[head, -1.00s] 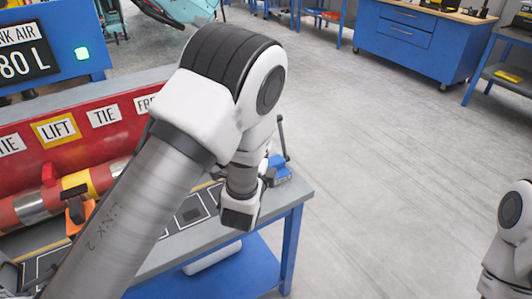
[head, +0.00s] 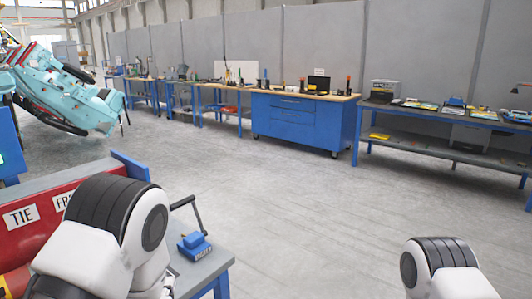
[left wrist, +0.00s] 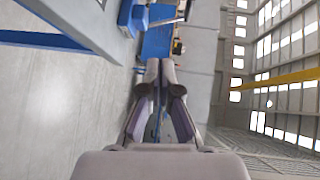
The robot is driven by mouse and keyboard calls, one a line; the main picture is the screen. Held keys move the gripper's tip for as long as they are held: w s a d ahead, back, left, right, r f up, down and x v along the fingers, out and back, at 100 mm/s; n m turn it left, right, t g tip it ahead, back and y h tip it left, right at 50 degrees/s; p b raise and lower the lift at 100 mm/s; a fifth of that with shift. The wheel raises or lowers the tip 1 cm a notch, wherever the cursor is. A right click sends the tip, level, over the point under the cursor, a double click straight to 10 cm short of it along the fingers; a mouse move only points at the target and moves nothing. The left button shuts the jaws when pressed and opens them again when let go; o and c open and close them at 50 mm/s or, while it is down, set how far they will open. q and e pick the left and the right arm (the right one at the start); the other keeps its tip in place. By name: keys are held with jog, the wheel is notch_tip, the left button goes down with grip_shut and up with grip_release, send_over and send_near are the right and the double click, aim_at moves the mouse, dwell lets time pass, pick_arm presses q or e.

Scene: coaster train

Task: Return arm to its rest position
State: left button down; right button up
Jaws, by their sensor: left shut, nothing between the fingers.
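My left arm (head: 105,240) rises at the lower left of the head view, bent at its elbow; its gripper is hidden or below the picture there. In the left wrist view my left gripper (left wrist: 160,66) is shut and empty, its fingertips together. It points out over the room, clear of any object. My right arm (head: 445,270) shows only as an elbow at the lower right of the head view, and its gripper is out of the picture.
A grey-topped bench with a blue vise (head: 194,245) stands close beside my left arm, with a red labelled box (head: 50,215) on it. A blue cabinet (head: 300,120) and tables line the far wall. The grey floor (head: 300,200) between is open.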

pick_arm(q)
jog(key=s+a+f+n+g, duration=0.2)
jog(key=s+f+n+g, duration=0.15)
jog(key=s+f, duration=0.6)
jog(key=s+a+f+n+g, duration=0.2)
jog(key=s+f+g, duration=0.3)
jog(key=s+f, duration=0.45)
jog(key=s+d+f+n+g+h, duration=0.1)
jog(key=s+f+n+g, duration=0.2)
jog(key=s, duration=0.4)
jog(key=s+d+f+n+g+h, duration=0.1)
jog(key=s+f+n+g, duration=0.2)
jog(key=s+n+g, duration=0.2)
jog(key=s+n, duration=0.3)
jog(key=shift+h, duration=0.4)
jog(key=shift+s, duration=0.1)
